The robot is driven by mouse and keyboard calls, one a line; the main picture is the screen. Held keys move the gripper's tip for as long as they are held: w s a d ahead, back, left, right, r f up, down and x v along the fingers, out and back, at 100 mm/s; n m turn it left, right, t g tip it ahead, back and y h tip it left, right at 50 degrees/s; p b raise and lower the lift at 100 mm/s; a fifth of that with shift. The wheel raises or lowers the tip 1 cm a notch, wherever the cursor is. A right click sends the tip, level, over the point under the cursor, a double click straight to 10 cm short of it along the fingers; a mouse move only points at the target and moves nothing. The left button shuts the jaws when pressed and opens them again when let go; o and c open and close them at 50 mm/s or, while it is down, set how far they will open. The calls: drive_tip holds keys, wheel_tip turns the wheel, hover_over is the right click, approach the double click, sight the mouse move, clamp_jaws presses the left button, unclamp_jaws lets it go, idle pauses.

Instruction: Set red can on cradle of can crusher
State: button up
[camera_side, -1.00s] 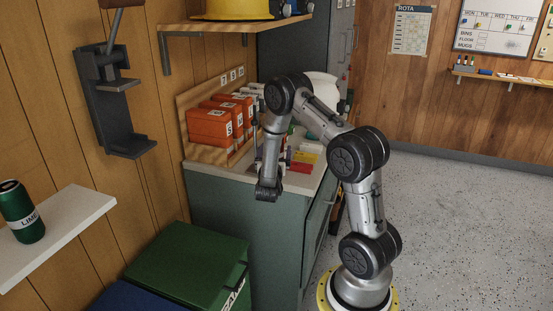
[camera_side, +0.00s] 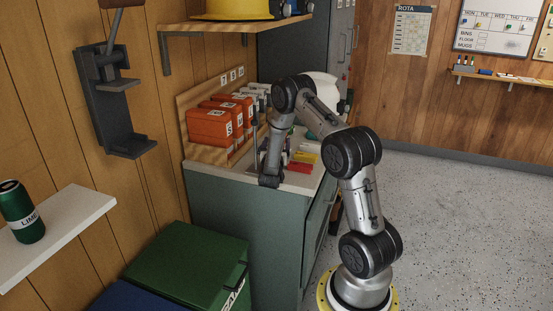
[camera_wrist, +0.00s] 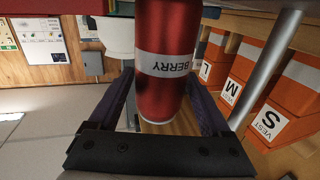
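The red can (camera_wrist: 165,25), with a pale band reading BERRY, stands close in front of my wrist camera. My gripper (camera_wrist: 162,84) has one dark finger on each side of the can's lower part. The fingers lie close to its sides, and I cannot tell whether they press on it. In the side view my gripper (camera_side: 269,181) is at the counter's front edge, and I cannot make out the can there. The can crusher (camera_side: 112,100) is on the wooden wall at the left. Its cradle (camera_side: 131,146) is empty.
A green LIME can (camera_side: 22,212) stands on a white shelf (camera_side: 70,232) at the lower left. Orange boxes (camera_side: 208,127) sit on the counter (camera_side: 300,180) beside my gripper. A wooden shelf (camera_side: 205,27) hangs above. A green box (camera_side: 185,265) stands below.

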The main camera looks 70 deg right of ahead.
clamp_jaws()
drive_tip(key=shift+r, duration=0.15)
drive_tip(key=shift+r, duration=0.2)
wheel_tip(320, 180, up, 2)
drive_tip(key=shift+r, duration=0.15)
drive_tip(key=s+a+r, duration=0.8)
drive_tip(key=a+r, duration=0.2)
drive_tip(key=a, duration=0.1)
drive_tip(key=shift+s, duration=0.3)
